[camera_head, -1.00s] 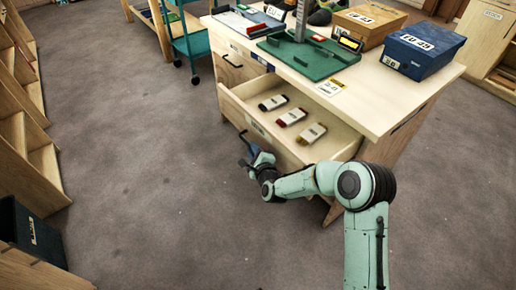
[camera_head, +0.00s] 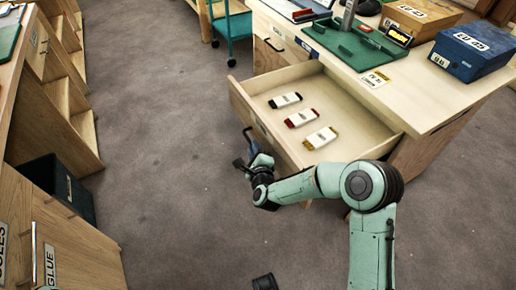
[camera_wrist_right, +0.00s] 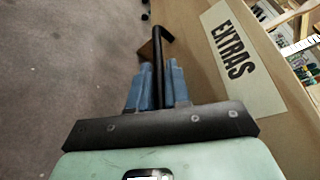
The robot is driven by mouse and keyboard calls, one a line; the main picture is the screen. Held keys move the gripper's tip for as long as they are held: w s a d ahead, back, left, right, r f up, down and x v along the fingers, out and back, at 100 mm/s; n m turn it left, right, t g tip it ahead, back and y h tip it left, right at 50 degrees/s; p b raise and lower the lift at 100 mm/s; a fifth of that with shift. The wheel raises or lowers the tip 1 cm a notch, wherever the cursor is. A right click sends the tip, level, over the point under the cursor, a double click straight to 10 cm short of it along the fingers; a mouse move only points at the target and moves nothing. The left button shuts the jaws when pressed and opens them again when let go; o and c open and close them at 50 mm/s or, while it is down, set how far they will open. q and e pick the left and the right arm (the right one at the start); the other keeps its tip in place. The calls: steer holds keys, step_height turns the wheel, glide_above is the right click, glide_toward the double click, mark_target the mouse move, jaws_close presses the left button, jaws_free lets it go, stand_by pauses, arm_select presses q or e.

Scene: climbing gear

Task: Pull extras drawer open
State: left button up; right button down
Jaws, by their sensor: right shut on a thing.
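The extras drawer (camera_head: 290,128) stands well out from the wooden workbench in the head view. Three small labelled blocks lie inside it: one dark (camera_head: 285,100), one red (camera_head: 301,118) and one yellow (camera_head: 321,138). My right gripper (camera_head: 248,148) is at the drawer front. In the right wrist view, its blue fingers (camera_wrist_right: 155,88) are shut on the dark bar handle (camera_wrist_right: 158,60), one finger on each side. The EXTRAS label (camera_wrist_right: 235,56) is on the drawer face right of the handle.
The workbench top (camera_head: 425,100) carries a green board (camera_head: 350,45), a cardboard box (camera_head: 420,18) and a blue box (camera_head: 473,50). A teal cart (camera_head: 230,25) stands behind. Wooden shelving and a dark bin (camera_head: 58,185) are at the left. The grey floor between is clear.

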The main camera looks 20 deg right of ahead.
steer(key=c, duration=1.2)
jaws_free()
steer(key=shift+o, duration=0.2)
arm_select(q)
steer(key=shift+t, duration=0.7)
steer(key=w+r+p, duration=0.1)
steer(key=w+r, duration=0.1)
steer(key=w+r+p, duration=0.1)
steer(key=w+r, duration=0.1)
steer(key=shift+d+r, duration=0.1)
steer(key=shift+d, duration=0.3)
arm_select(e)
steer(key=v, duration=1.3)
steer(key=shift+s, duration=0.15)
